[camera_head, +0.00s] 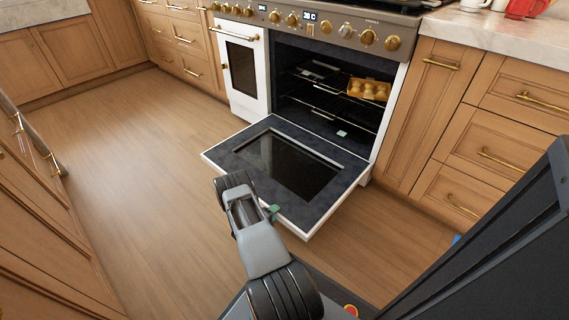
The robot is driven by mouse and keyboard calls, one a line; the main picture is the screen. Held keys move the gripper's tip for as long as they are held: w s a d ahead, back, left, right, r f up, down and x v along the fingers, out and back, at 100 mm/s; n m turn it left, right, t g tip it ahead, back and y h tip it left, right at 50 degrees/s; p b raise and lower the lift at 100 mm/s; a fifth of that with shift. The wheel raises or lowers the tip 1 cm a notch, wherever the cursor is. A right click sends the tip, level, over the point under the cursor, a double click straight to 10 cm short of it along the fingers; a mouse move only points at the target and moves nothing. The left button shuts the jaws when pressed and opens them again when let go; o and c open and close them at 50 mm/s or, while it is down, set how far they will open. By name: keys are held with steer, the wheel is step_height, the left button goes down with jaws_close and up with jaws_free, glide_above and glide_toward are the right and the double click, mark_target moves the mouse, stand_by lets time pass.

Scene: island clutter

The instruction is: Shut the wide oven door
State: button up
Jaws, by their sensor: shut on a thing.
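The wide oven door (322,210) hangs fully lowered, close to level, with its dark inner face and window up and a white rim around it. The oven cavity (318,62) behind it is open. My gripper (272,211) shows only as a small greenish tip beside my arm, at the door's front edge. It is shut on the door there; my arm hides most of it. The door's handle is out of sight.
A yellow tray with round pieces (368,89) sits on an oven rack. A small pale-green item (342,133) lies near the cavity's lower front. The narrow white oven door (242,72) is shut. Wooden floor (130,150) is clear left of the door; drawers (485,155) stand at right.

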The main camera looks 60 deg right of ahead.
steer(key=shift+c, duration=0.4)
steer(key=shift+y, duration=0.6)
steer(key=shift+d+r+p, duration=0.15)
steer(key=shift+r+p, duration=1.25)
steer(key=shift+r, duration=0.15)
steer(key=shift+d+r+p, duration=0.1)
steer(key=shift+r+p, duration=1.3)
steer(key=shift+r, duration=0.1)
steer(key=r+p, duration=0.3)
steer(key=shift+s+d+r+y, duration=0.1)
steer(key=shift+d+r+y, duration=0.2)
steer(key=shift+y, duration=0.1)
steer(key=shift+d+r+p, duration=0.15)
steer(key=shift+r+p, duration=0.45)
steer(key=shift+d+r+p, duration=0.15)
steer(key=shift+r+p, duration=0.4)
steer(key=shift+y, duration=0.3)
